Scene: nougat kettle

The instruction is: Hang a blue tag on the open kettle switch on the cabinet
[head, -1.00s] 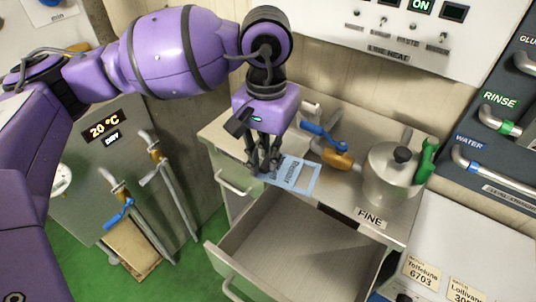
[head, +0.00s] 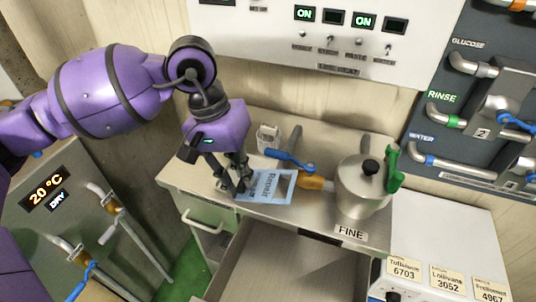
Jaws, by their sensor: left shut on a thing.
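A blue tag (head: 275,188), which seems to read "Repair", lies at counter height with a rectangular hole at its right end. My left gripper (head: 244,190) points down and is shut on the tag's left end. I cannot tell whether the tag touches the counter. The white cabinet (head: 290,22) on the wall carries a row of small toggle switches (head: 330,42). Above them are displays, two lit "ON" (head: 305,13) and others dark. The labels under the switches are too small to read, so I cannot tell which is the kettle switch. My right gripper is out of view.
A steel kettle (head: 359,188) with a green handle stands on the counter (head: 225,178), right of the tag. A blue-handled valve (head: 290,160) lies behind the tag. An open drawer (head: 272,262) juts out below. Pipes with valves (head: 465,120) fill the right wall.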

